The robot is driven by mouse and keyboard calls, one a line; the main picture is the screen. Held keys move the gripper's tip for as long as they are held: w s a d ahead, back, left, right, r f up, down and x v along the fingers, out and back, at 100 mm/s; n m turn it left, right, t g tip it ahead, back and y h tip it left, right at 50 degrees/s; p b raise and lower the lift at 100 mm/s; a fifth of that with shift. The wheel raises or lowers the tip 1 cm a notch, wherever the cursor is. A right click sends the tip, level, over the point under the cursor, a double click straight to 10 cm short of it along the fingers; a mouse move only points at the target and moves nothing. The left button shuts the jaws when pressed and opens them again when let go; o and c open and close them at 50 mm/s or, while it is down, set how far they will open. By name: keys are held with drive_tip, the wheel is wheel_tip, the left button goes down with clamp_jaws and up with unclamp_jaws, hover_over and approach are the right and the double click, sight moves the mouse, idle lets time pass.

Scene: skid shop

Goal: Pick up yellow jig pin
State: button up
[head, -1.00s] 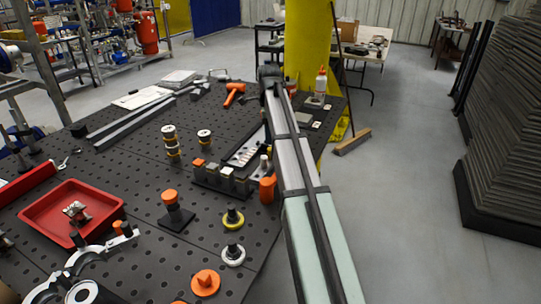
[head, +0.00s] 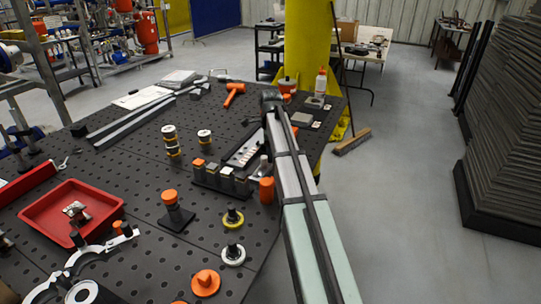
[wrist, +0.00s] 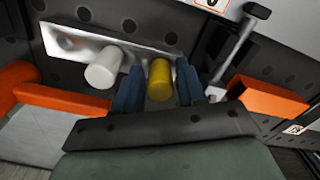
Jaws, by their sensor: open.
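The yellow jig pin (wrist: 159,82) stands in a bright metal plate (wrist: 70,42) in the wrist view. My gripper (wrist: 159,70) is open, with one blue finger on each side of the yellow pin. Contact between fingers and pin cannot be told. A cream pin (wrist: 103,69) stands in the same plate, just left of the left finger. In the head view my arm hides the gripper, and I cannot make out the yellow pin there.
Orange parts flank the gripper on the left (wrist: 60,98) and right (wrist: 265,97) in the wrist view. A grey clamp-like bar (wrist: 235,50) rises close to the right finger. In the head view, a row of small blocks (head: 225,180) stands left of my arm.

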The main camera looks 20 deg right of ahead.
drive_tip(key=shift+c, duration=0.4)
clamp_jaws()
drive_tip(key=shift+r, duration=0.1)
